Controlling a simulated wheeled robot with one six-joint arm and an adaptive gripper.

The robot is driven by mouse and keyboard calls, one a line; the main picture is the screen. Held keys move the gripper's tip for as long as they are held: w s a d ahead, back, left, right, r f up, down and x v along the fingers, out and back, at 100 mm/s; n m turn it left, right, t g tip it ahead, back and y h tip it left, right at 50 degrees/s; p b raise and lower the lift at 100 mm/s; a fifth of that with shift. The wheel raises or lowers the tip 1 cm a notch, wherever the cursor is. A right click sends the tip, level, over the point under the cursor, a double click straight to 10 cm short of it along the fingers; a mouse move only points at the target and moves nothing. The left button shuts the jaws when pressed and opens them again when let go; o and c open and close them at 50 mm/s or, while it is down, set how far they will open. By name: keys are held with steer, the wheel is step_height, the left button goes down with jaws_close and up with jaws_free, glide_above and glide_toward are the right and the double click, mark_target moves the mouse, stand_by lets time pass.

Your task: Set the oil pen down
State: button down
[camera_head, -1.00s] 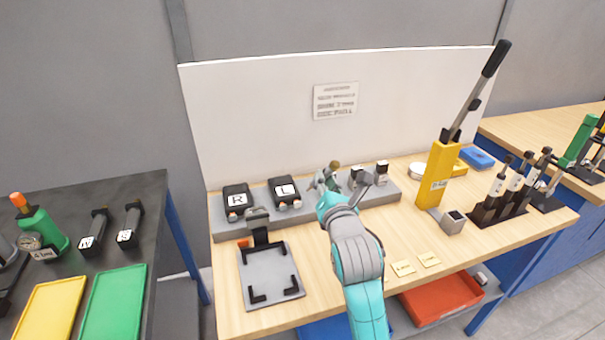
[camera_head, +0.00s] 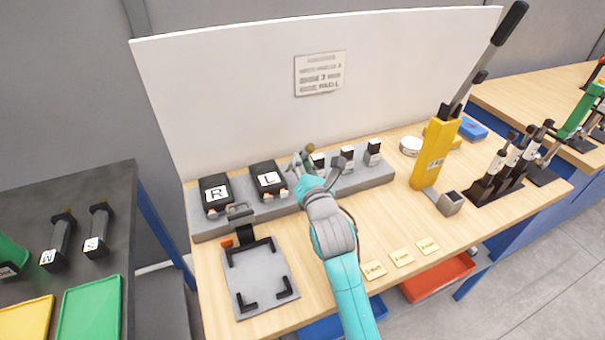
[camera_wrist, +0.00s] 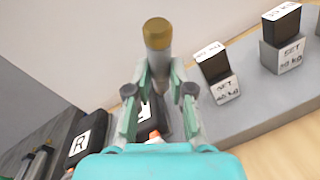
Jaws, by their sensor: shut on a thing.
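The oil pen (camera_wrist: 158,36) shows in the wrist view as a slim body with a brass-coloured end, gripped between my fingers. Its lower part is partly hidden by the fingers. My gripper (camera_wrist: 160,95) is shut on it. In the head view, my gripper (camera_head: 304,166) is over the grey stepped shelf (camera_head: 210,231), just right of the black block marked L (camera_head: 268,180). The pen is small and mostly hidden there. I cannot tell whether it touches the shelf.
A black block marked R (camera_head: 216,194) and several small grey weights (camera_head: 372,153) stand on the shelf. A grey tray fixture (camera_head: 258,275) is in front. Small cards (camera_head: 401,258) lie near the front edge.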

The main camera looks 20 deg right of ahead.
steer(key=shift+f, duration=1.7)
steer(key=shift+f, duration=0.1)
steer(key=c, duration=1.5)
jaws_free()
steer(key=shift+f, duration=0.1)
steer(key=o, duration=0.5)
